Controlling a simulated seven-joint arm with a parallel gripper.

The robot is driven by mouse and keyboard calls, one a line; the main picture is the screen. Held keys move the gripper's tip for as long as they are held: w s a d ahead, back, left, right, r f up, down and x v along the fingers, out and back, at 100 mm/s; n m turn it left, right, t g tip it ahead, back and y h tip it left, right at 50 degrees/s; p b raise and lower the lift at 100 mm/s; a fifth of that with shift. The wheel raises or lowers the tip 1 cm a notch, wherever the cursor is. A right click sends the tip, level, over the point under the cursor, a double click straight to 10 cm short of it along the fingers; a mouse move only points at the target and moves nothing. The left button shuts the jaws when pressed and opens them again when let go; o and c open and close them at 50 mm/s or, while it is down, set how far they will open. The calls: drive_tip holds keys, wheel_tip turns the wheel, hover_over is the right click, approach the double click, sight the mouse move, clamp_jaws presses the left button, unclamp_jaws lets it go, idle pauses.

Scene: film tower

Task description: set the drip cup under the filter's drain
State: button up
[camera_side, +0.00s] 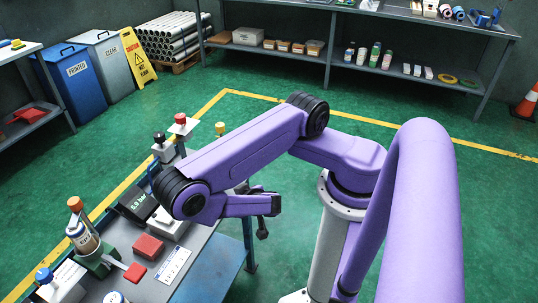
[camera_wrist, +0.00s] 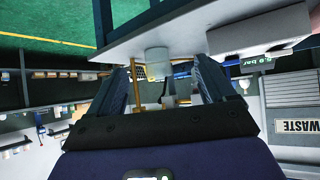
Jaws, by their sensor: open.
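My gripper (camera_side: 268,216) hangs just past the bench's right edge in the side view, pointing to the right. In the wrist view its two dark fingers (camera_wrist: 162,84) are apart with nothing held between them. A small pale, rounded piece (camera_wrist: 157,58) shows beyond the fingers, against the grey panel's edge; I cannot tell whether it is the drip cup or part of the filter. The pressure readout (camera_side: 140,203) stands on the bench (camera_side: 203,262), partly hidden by my arm, and also shows in the wrist view (camera_wrist: 262,61). The filter's drain is not clearly visible.
An orange-capped bottle (camera_side: 82,237) stands in a green holder at the bench's left. Red blocks (camera_side: 148,246) and a printed card (camera_side: 174,265) lie nearby. Knobbed posts (camera_side: 180,124) stand behind my arm.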

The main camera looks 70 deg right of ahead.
drive_tip(key=s+a+r+n+g+y, duration=0.1)
drive_tip(key=s+a+g+y, duration=0.15)
drive_tip(key=a, duration=0.25)
drive_tip(key=s+a+r+n+g+y, duration=0.1)
drive_tip(key=s+a+n+g+y, duration=0.15)
drive_tip(key=a, duration=0.35)
drive_tip(key=s+a+r+n+g+y, duration=0.1)
drive_tip(key=s+a+r+n+g, duration=0.25)
drive_tip(key=r, duration=0.45)
drive_tip(key=s+d+r+n, duration=0.3)
drive_tip(key=d+r+n, duration=0.1)
drive_tip(key=r, duration=0.4)
drive_tip(key=s+d+r+n, duration=0.2)
drive_tip(key=d+r+n, duration=0.3)
drive_tip(key=r+n, duration=0.2)
wheel_tip(320, 180, up, 2)
drive_tip(key=shift+s+r+h, duration=0.1)
drive_tip(key=shift+s+h, duration=0.3)
